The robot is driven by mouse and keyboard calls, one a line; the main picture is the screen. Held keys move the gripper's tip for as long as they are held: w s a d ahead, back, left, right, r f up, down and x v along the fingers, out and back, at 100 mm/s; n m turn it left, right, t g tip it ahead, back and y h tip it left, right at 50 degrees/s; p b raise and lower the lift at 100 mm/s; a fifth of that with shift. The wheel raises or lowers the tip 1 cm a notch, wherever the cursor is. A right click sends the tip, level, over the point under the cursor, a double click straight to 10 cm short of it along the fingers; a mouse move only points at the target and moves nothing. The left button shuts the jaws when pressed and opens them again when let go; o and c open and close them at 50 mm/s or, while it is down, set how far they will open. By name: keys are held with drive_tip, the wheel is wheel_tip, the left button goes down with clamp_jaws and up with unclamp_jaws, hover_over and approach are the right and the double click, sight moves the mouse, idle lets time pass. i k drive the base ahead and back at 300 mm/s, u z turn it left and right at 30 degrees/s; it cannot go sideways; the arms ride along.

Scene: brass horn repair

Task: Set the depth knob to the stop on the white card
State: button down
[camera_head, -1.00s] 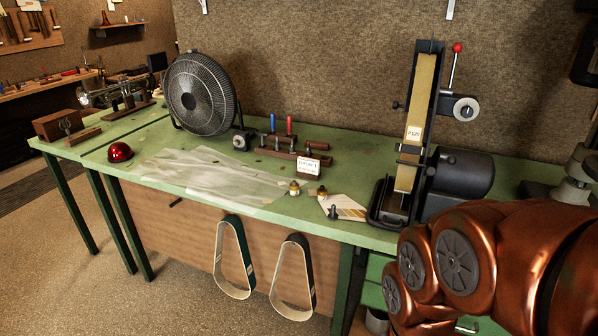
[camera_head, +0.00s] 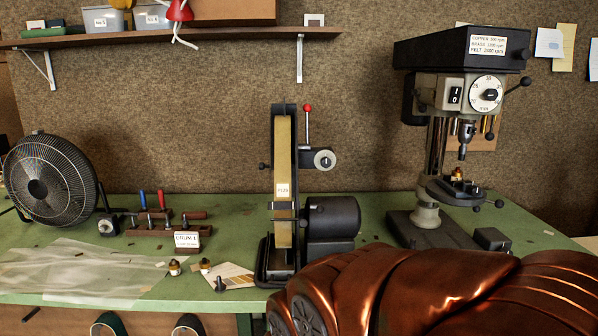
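The depth knob looks to be the round white dial (camera_head: 486,94) with a dark centre and numbers around it, on the head of the drill press (camera_head: 436,120) at the right. The marks are too small to read surely. A white card (camera_head: 486,44) with lines of copper, brass and felt speeds is on the press's black top cover. Another white card (camera_head: 549,42) is pinned on the wall to the right; its writing is not legible. My copper-coloured arm crosses the lower right. My gripper is not in view.
A belt sander (camera_head: 284,190) stands mid-bench, left of the press. A fan (camera_head: 50,180), a tool rack (camera_head: 165,226) and a clear plastic sheet (camera_head: 80,268) are on the green bench (camera_head: 380,205) at left. A shelf (camera_head: 240,34) hangs above.

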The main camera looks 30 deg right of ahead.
sight(491, 95)
drive_tip(key=z, duration=2)
drive_tip(key=k, duration=0.5)
drive_tip(key=u, duration=0.35)
drive_tip(key=i, duration=1.15)
drive_tip(key=u, duration=0.2)
